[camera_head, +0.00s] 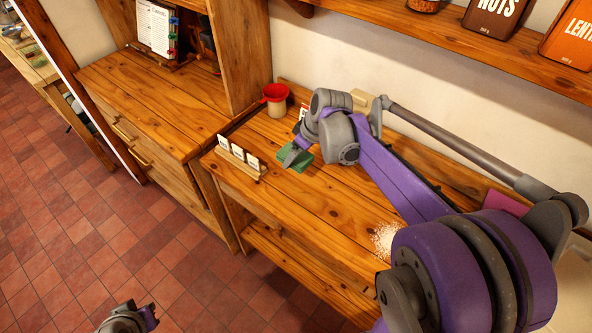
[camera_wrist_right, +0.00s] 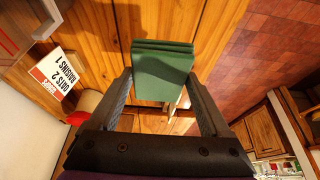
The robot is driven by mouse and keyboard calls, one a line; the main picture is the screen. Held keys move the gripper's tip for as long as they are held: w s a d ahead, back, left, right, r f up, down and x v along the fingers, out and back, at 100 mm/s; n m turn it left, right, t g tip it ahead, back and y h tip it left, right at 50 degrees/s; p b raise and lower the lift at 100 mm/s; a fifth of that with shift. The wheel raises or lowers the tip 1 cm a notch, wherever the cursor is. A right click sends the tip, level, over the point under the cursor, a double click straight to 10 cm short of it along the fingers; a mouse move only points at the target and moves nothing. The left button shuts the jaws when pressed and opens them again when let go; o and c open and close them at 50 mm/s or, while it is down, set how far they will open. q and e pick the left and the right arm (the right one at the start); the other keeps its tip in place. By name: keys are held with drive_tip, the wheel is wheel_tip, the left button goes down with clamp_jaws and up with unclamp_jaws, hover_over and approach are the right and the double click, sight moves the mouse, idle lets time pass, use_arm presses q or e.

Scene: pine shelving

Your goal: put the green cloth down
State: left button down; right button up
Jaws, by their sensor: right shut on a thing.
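The green cloth (camera_wrist_right: 163,66) is folded in layers, between the two fingers of my right gripper (camera_wrist_right: 161,88) in the right wrist view. In the head view the cloth (camera_head: 303,162) shows partly behind my right gripper (camera_head: 290,156), over the wooden worktop (camera_head: 335,193). My right gripper is shut on the cloth. I cannot tell whether the cloth touches the wood. Part of my left arm's end (camera_head: 128,319) shows at the bottom edge of the head view, over the floor; its fingers are not clear.
A wooden holder with white cards (camera_head: 240,160) stands left of the cloth. A red-topped cream container (camera_head: 275,104) is behind it. White grains (camera_head: 386,238) lie on the worktop to the right. A printed card (camera_wrist_right: 58,82) shows in the wrist view. Tins (camera_head: 497,17) stand on the shelf above.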

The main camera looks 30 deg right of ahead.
hover_over(294, 180)
drive_tip(key=s, duration=0.1)
wheel_tip(294, 180, down, 5)
drive_tip(key=shift+s+d+f, duration=0.1)
drive_tip(key=shift+d, duration=0.05)
use_arm(q)
drive_tip(key=shift+s+a+f+b, duration=0.1)
drive_tip(key=shift+s+f+b, duration=0.2)
drive_tip(key=shift+s+f, duration=0.15)
use_arm(e)
drive_tip(key=shift+f, duration=2.1)
use_arm(q)
drive_tip(key=shift+f, duration=0.1)
use_arm(e)
drive_tip(key=shift+f, duration=0.2)
use_arm(q)
drive_tip(key=shift+f, duration=0.1)
use_arm(e)
drive_tip(key=o, duration=1)
drive_tip(key=shift+r, duration=0.1)
